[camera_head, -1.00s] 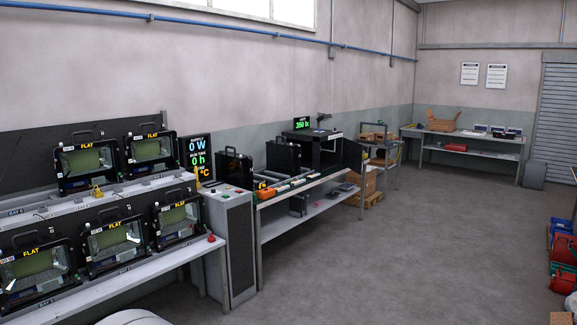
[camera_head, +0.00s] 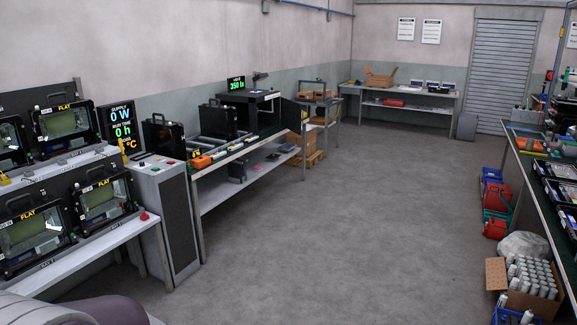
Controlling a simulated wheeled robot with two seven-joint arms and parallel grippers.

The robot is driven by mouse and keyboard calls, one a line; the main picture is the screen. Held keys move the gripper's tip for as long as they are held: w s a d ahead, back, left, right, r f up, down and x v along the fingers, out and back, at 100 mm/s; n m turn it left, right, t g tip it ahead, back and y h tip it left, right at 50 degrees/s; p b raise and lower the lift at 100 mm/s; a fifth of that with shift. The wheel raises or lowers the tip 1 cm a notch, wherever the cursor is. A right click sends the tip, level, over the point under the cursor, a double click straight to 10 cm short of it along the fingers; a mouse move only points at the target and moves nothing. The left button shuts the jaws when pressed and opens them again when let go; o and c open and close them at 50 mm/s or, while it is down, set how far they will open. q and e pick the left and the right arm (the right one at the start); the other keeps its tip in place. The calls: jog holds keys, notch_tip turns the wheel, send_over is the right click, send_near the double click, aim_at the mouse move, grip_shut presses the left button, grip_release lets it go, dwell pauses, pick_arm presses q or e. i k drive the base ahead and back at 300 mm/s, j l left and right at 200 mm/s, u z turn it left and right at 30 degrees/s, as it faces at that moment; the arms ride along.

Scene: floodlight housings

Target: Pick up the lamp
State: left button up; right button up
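Several black floodlight lamps with carry handles and yellow FLAT labels stand on a two-level rack at the left. A lower one (camera_head: 103,200) and its neighbour (camera_head: 32,232) face me, tilted back. An upper one (camera_head: 68,122) stands behind them. Another upper lamp (camera_head: 10,142) is cut by the left edge. Two more black housings, a nearer one (camera_head: 163,136) and a farther one (camera_head: 218,120), stand on the bench beyond. I cannot tell which lamp the task means. Neither gripper shows; only a grey rounded part of mine is at the bottom left.
A grey cabinet (camera_head: 180,220) with a red button stands between the rack and the long bench (camera_head: 235,165). The grey floor (camera_head: 330,220) is clear in the middle. At the right are a workbench (camera_head: 545,215), a carton of white cylinders (camera_head: 530,285), and red and blue bins (camera_head: 495,205).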

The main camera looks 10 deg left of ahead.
aim_at(218, 121)
jog(key=i+u, duration=0.35)
jog(key=i, duration=3.7)
